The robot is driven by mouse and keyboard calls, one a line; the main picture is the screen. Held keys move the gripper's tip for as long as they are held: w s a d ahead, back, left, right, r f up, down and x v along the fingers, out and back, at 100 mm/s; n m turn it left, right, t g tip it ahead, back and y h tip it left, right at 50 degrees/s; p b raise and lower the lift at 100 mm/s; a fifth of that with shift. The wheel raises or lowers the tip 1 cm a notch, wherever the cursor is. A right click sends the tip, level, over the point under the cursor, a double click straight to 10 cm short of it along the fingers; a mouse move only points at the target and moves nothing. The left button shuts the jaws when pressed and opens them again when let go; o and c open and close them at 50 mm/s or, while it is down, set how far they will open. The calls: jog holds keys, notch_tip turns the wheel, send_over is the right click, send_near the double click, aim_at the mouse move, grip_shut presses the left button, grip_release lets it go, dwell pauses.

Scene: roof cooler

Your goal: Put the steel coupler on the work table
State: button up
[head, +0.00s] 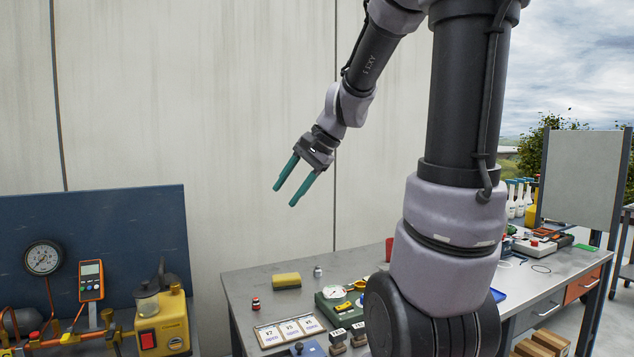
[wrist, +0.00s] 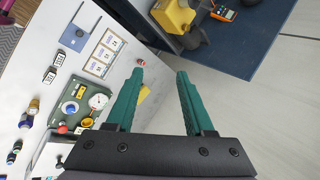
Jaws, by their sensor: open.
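A small silver metal piece (head: 317,271), which looks like the steel coupler, stands near the back edge of the grey work table (head: 240,288), right of a yellow sponge. I cannot tell its identity for sure, and I cannot make it out in the wrist view. My gripper (head: 284,196) is open and empty, high above the table's back left part, in front of the wall. In the wrist view its two teal fingers (wrist: 161,71) are spread apart with nothing between them.
A red-and-silver small fitting (head: 256,303), the sponge (head: 286,281), a labelled tray (head: 290,331) and a green gauge box (head: 335,305) occupy the table's left part. A yellow pump (head: 165,325) stands left, across a gap. My arm hides the table's middle.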

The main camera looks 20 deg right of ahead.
jog(key=s+r+n+t+h, duration=0.1)
jog(key=s+n, duration=0.2)
jog(key=s, duration=0.4)
jog(key=s+r+n+t+h, duration=0.1)
jog(key=s+r+n+h, duration=0.1)
jog(key=s, duration=0.4)
jog(key=shift+s+d+r+n, duration=0.25)
jog(key=shift+s+d+n, duration=0.15)
jog(key=shift+n, duration=0.1)
